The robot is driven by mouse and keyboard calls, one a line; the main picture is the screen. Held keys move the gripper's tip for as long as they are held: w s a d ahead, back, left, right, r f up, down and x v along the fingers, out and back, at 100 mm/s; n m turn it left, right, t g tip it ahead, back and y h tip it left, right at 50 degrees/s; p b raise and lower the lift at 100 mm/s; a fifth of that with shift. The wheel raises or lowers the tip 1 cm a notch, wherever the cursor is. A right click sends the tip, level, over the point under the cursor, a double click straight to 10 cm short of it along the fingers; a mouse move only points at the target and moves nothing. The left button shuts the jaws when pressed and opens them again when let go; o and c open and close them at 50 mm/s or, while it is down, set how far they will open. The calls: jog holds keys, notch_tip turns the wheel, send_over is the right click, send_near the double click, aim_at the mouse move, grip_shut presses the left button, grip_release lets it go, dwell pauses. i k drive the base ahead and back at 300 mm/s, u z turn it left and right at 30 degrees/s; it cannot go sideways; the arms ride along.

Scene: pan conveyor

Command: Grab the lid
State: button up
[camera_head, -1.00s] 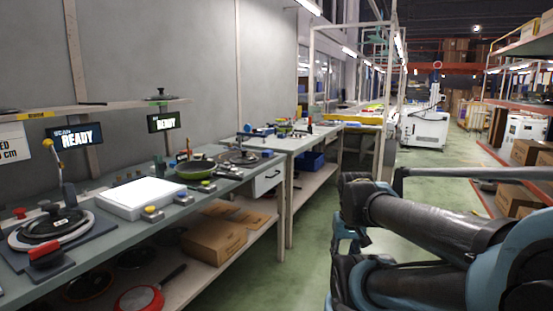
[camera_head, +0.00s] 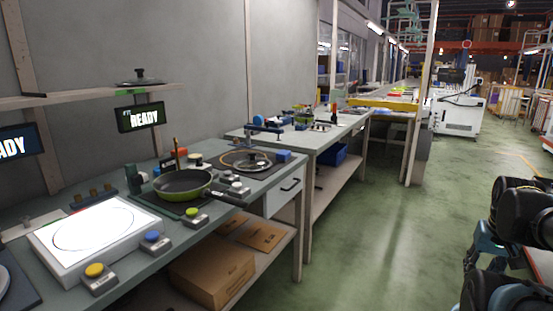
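A lid with a dark knob (camera_head: 139,78) rests on the wall shelf at the upper left. A second lid, of clear glass with a dark knob (camera_head: 247,163), lies on a dark mat at the far right end of the near bench. A green-rimmed frying pan (camera_head: 183,184) sits on the bench between the white light panel and the glass lid, its handle pointing right. Dark and blue links of my arm show at the right edge. My gripper is not visible, so its fingers cannot be judged.
A second bench (camera_head: 340,130) stands behind. Green floor (camera_head: 385,240) to the right is clear.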

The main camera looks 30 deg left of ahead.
aim_at(253, 164)
jog(key=u, duration=0.3)
jog(key=i, duration=1)
jog(key=u, duration=0.7)
jog(key=i, duration=0.3)
jog(key=u, duration=0.25)
